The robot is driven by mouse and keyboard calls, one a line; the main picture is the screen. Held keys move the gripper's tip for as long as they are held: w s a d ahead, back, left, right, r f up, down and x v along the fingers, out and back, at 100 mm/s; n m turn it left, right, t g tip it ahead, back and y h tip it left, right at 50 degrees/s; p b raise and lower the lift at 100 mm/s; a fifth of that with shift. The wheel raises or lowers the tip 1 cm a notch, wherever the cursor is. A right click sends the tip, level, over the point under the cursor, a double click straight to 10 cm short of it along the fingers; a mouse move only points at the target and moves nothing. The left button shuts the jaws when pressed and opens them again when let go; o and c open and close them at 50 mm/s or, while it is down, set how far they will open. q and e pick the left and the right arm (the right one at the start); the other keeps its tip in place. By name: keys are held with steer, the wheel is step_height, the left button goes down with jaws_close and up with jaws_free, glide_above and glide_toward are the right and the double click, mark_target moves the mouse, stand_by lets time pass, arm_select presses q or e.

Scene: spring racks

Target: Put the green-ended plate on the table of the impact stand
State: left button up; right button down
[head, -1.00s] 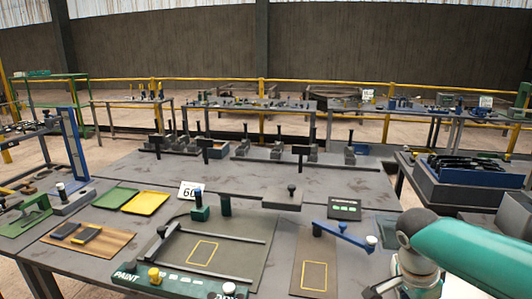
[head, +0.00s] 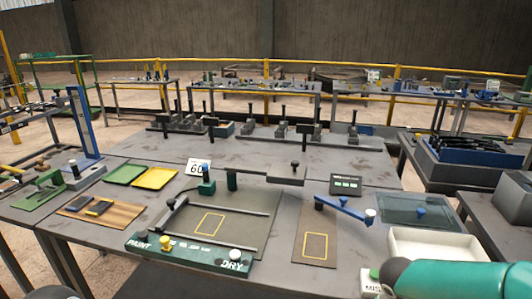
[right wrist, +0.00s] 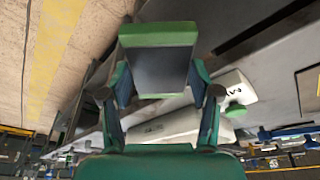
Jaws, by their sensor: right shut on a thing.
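The green-ended plate (right wrist: 160,72) is dark grey with a green end block and shows in the right wrist view. My right gripper (right wrist: 160,88) is shut on it, with one finger at each side, and the green end points away from the palm. In the head view, my teal right arm shows at the lower right, but its gripper and the plate are out of the picture. A blue upright stand (head: 83,120) is at the far left; I cannot tell whether it is the impact stand. My left gripper is not in view.
The bench holds a green PAINT/DRY fixture (head: 190,262), a brown board (head: 315,235), a white tray (head: 440,245) and a bluish clear panel (head: 412,208). Green and yellow trays (head: 155,178) lie at left. Several spring posts stand at the back. Bare bench shows behind the trays.

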steer(key=w+a+f+n+t+y, duration=0.1)
steer(key=w+a+f+n+y, duration=0.1)
steer(key=a+f+n, duration=0.5)
steer(key=w+a+n, duration=0.1)
steer(key=n, duration=0.3)
steer(key=shift+a+n+t+y, duration=0.15)
steer(key=shift+n+t+y, duration=0.15)
